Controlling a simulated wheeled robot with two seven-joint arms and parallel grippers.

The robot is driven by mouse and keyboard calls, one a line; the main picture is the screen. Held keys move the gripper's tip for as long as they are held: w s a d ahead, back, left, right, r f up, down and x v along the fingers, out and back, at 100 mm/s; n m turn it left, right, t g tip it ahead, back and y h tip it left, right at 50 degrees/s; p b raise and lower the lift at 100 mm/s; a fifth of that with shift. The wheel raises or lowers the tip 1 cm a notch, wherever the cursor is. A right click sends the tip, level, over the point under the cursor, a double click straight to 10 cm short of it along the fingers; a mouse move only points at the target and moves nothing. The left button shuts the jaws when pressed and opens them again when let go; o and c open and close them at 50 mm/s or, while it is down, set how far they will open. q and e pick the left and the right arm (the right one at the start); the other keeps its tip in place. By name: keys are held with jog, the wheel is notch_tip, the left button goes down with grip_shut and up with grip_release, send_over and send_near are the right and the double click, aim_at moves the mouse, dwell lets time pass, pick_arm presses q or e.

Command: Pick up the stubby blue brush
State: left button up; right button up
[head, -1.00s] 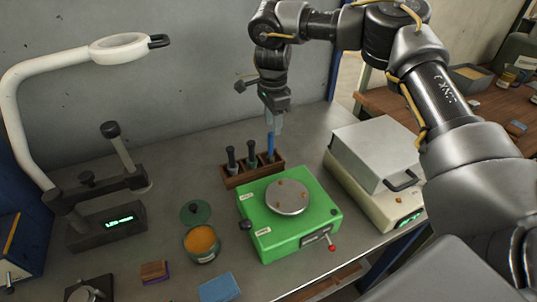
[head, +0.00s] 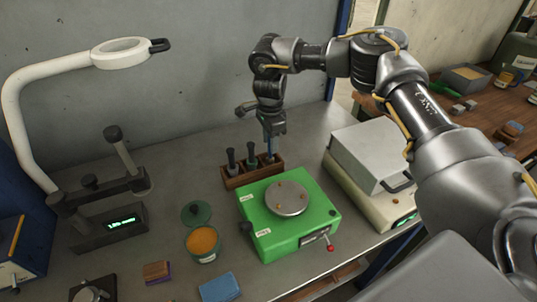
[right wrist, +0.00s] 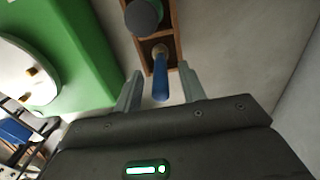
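The blue brush (head: 270,148) stands upright in the right end of a wooden rack (head: 238,183) on the bench. Its blue handle (right wrist: 160,80) also shows in the right wrist view, with the rack (right wrist: 172,20) around its lower end. My right gripper (head: 272,133) is directly over it, pointing down. In the right wrist view my right gripper (right wrist: 160,70) is open, one finger on each side of the handle, with gaps on both sides. My left gripper is not in view.
Two dark-handled brushes (head: 231,158) stand in the rack's other slots. A green machine (head: 260,225) with a round plate sits just in front. A grey-lidded box (head: 370,155) is to the right. An orange-filled tin (head: 202,242) and a lamp (head: 20,120) are to the left.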

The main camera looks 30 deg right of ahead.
grip_shut()
jog(key=shift+w+r+b, duration=0.1)
jog(key=shift+r+b, duration=0.5)
jog(key=shift+r, duration=0.05)
jog(key=s+a+r+b, duration=0.1)
jog(key=s+r+b, duration=0.2)
jog(key=s+r, duration=0.8)
jog(key=s, duration=0.3)
jog(key=shift+a+r, duration=0.35)
jog(key=shift+a, duration=0.05)
